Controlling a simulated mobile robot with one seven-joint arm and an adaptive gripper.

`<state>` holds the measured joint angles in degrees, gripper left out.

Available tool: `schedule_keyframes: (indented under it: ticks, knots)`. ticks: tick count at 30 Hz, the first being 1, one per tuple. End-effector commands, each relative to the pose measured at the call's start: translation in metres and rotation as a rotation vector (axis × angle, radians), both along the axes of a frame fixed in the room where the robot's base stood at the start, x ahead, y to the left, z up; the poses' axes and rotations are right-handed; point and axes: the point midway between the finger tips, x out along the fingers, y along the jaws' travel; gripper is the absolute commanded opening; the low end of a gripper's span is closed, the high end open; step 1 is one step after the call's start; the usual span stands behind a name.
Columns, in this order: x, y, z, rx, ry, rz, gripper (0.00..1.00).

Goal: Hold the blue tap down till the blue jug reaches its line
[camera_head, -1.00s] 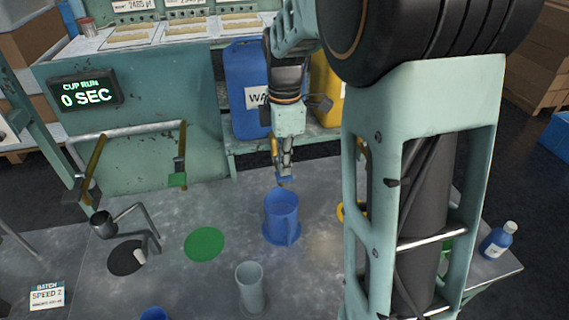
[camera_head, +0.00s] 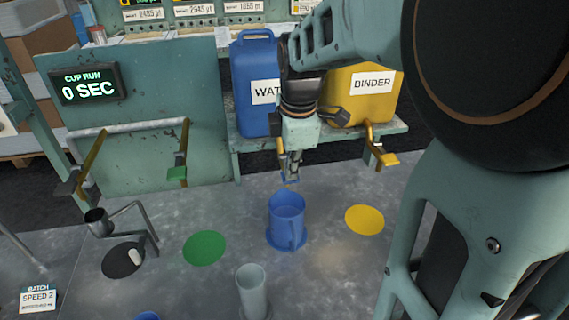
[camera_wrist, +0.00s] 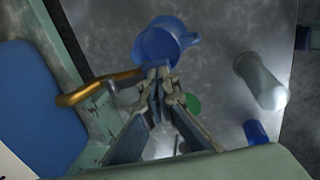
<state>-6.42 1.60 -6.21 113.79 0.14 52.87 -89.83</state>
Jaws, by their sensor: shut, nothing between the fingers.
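The blue jug (camera_head: 287,222) stands upright on the table, and its open top also shows in the wrist view (camera_wrist: 165,42). I cannot make out its line or the level inside. My gripper (camera_head: 291,178) is shut and empty, pointing down just above and behind the jug, at the blue tap. The tap's brass pipe (camera_head: 281,152) shows beside my gripper, and more clearly in the wrist view (camera_wrist: 95,88). The blue lever is mostly hidden by my fingers (camera_wrist: 158,72), so I cannot tell whether they touch it or whether water runs.
The blue water canister (camera_head: 252,95) and yellow binder canister (camera_head: 372,95) stand on the shelf behind. A yellow tap (camera_head: 385,158) is to the right, a green tap (camera_head: 177,173) to the left. A clear cylinder (camera_head: 251,290) stands in front. The display (camera_head: 88,87) reads 0 SEC.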

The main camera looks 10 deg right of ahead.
Motion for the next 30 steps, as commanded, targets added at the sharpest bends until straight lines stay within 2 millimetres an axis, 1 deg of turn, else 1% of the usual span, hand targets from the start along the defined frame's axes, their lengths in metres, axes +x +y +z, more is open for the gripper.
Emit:
schedule_keyframes:
  ticks: [1, 7, 9, 30]
  knots:
    - [-0.001, 0.0, -0.008, 0.0, -0.019, 0.0, 0.0]
    - [-0.004, 0.0, -0.02, 0.0, -0.029, -0.001, 0.0]
    - [-0.003, 0.0, -0.016, 0.0, -0.029, 0.0, 0.0]
    - [-0.004, 0.0, -0.016, 0.0, -0.027, 0.0, 0.0]
